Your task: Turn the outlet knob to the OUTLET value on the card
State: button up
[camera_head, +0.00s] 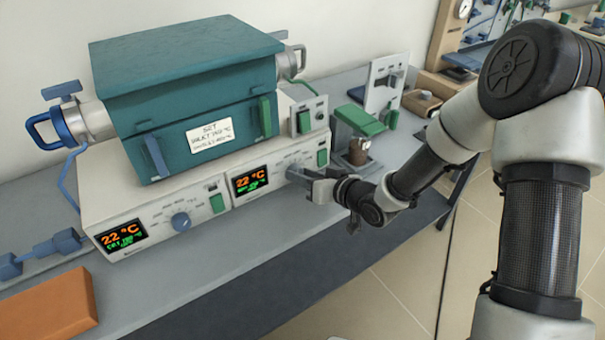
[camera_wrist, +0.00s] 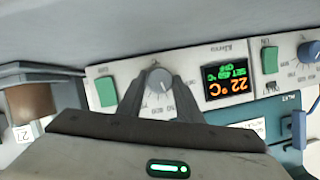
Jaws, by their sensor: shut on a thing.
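The two-zone furnace (camera_head: 185,90) stands on the bench. A white card (camera_head: 209,135) on its front is headed SET, with two small lines of text hard to read here. My gripper (camera_head: 312,182) is at the right control panel. The wrist view, upside down, shows my gripper (camera_wrist: 160,96) shut on the grey outlet knob (camera_wrist: 159,80), one finger on each side. The right display (camera_head: 249,181) reads 22 °C in orange; in the wrist view this display (camera_wrist: 227,82) has a green set line that seems to read 450. The dial is partly hidden by the fingers.
The left panel has its own display (camera_head: 121,236) and a blue knob (camera_head: 181,221). A green switch (camera_wrist: 107,92) sits beside the gripped knob. A small stand with a brown jar (camera_head: 358,152) is right of the furnace.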

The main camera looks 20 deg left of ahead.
jog(key=o, duration=1)
jog(key=shift+o, duration=0.2)
jog(key=p+v, duration=0.3)
jog(key=v, duration=1.4)
jog(key=shift+r+p, duration=0.15)
jog(key=shift+p, duration=0.25)
jog(key=shift+s+d, duration=0.1)
jog(key=shift+d, duration=0.05)
